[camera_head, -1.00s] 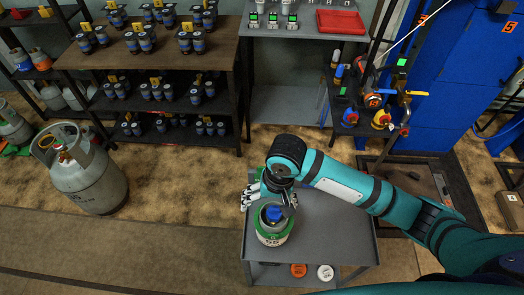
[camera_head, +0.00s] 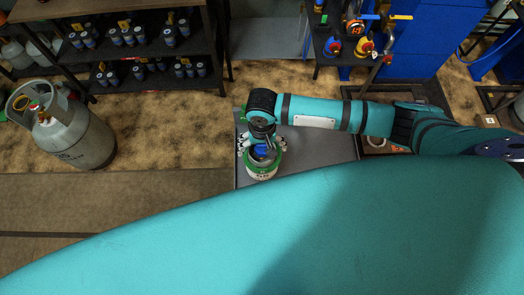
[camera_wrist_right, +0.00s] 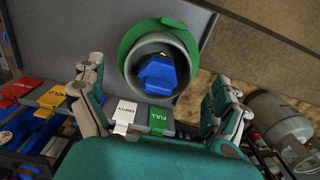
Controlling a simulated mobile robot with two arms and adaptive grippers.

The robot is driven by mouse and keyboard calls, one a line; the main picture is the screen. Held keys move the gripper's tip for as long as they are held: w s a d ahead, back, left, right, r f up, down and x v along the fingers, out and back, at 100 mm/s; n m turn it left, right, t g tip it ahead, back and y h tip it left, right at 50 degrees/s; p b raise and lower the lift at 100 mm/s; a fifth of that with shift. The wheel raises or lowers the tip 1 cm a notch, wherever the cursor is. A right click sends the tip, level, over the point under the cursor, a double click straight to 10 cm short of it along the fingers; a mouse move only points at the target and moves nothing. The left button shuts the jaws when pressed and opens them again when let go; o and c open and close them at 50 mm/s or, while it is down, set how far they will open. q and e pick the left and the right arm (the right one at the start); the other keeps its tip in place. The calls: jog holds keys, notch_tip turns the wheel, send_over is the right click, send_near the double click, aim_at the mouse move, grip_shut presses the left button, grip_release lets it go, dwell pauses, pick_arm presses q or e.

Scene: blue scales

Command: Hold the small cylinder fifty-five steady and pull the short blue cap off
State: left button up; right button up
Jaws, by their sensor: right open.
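The small cylinder (camera_head: 263,173) is pale with a green collar and stands on the grey cart. Its short blue cap (camera_head: 261,150) sits inside the collar. In the right wrist view, the green collar (camera_wrist_right: 128,42) and the blue cap (camera_wrist_right: 158,78) show from above, with the cap in place. My right gripper (camera_head: 258,143) is above the cylinder; in the wrist view it (camera_wrist_right: 157,78) is open, with one finger on each side of the collar and a gap to both. My left gripper is not in view.
The grey cart (camera_head: 310,148) carries white EMPTY (camera_wrist_right: 125,112), green FULL (camera_wrist_right: 158,119), yellow and red tags. A large grey cylinder (camera_head: 75,135) stands on the floor at left. Dark shelves with small canisters stand behind. A large teal arm link of mine covers the foreground.

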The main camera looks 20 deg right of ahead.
aim_at(262, 158)
jog(key=shift+f, duration=2.35)
jog(key=shift+w, duration=0.1)
jog(key=c, duration=1.6)
jog(key=shift+c, duration=0.2)
jog(key=o, duration=1.4)
jog(key=shift+o, duration=1.2)
